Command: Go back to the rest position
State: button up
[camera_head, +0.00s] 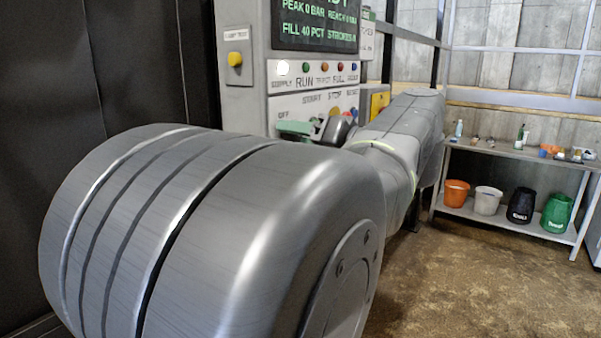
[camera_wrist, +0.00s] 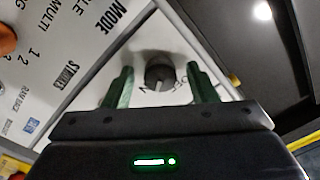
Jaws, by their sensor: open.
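My gripper (camera_wrist: 160,88) is in the wrist view with its two green fingers apart. A dark round selector knob (camera_wrist: 160,72) with a pale mark sits on the white panel between the fingertips; a gap shows on each side of it. In the head view my arm crosses the picture from the front, and my gripper (camera_head: 296,128) is in front of the control panel (camera_head: 312,103), near its lower part. The arm hides much of the panel's lower right, and the knob cannot be made out there.
The panel carries a dark display (camera_head: 315,25), a row of small lamps and a yellow button (camera_head: 235,59). A black wall stands at the left. At the right a metal bench (camera_head: 508,151) holds small items, with several buckets on its lower shelf. The brown floor (camera_head: 460,285) before it is clear.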

jog(key=n, duration=0.5)
jog(key=shift+n, duration=0.3)
dwell(0.4)
